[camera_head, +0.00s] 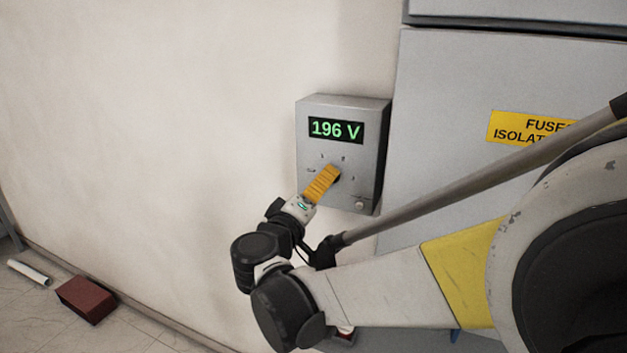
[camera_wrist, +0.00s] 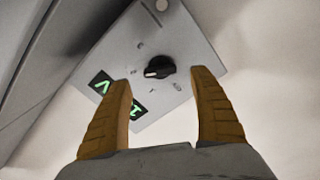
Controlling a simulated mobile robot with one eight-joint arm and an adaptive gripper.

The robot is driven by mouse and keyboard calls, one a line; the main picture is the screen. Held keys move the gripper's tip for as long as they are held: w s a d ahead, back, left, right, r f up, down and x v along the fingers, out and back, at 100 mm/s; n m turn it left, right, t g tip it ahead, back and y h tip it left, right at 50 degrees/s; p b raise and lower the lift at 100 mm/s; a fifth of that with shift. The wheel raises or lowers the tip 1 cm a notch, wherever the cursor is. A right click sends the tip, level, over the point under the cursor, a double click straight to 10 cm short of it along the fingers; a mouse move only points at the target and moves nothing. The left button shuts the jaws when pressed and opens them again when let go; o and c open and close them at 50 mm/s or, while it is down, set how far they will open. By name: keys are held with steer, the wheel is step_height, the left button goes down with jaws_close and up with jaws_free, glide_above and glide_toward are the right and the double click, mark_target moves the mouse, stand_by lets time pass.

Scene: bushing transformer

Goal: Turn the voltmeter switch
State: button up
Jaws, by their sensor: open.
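The voltmeter (camera_head: 308,148) is a grey box on the wall, with a green display (camera_head: 336,130) reading 196 V. It also shows in the wrist view (camera_wrist: 195,60), turned and partly cut by my fingers. Its switch is a black round knob (camera_wrist: 160,67) with a white mark, with small position marks around it. My gripper (camera_head: 331,176) has orange fingers and reaches the voltmeter's front, hiding most of the knob in the head view. In the wrist view my gripper (camera_wrist: 160,78) is open, one finger on each side of the knob's line, with the knob beyond the tips, apparently not touched.
A large grey cabinet (camera_head: 440,90) with a yellow fuse isolator label (camera_head: 525,126) stands right beside the voltmeter. A small round button (camera_head: 360,204) sits low on the voltmeter. A red brick-like block (camera_head: 86,299) and a white tube (camera_head: 29,272) lie on the floor. The wall left is bare.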

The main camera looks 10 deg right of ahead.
steer(key=v, duration=0.7)
steer(key=s+d+f+m+g+y, duration=0.2)
steer(key=s+d+f+g+y, duration=0.3)
steer(key=s+d+f, duration=0.5)
steer(key=s+a+f+m+g+y+b, duration=0.1)
steer(key=s+f+m+y, duration=0.15)
steer(key=s, duration=0.25)
steer(key=s+a+f+m+g+y, duration=0.1)
steer(key=s+a+f+y, duration=0.15)
steer(key=s, duration=0.25)
step_height(320, 180, down, 8)
steer(key=b, duration=0.8)
steer(key=shift+d+f+n+y+b, duration=0.25)
steer(key=shift+d+n+y+b, duration=0.05)
steer(key=shift+n+b, duration=0.1)
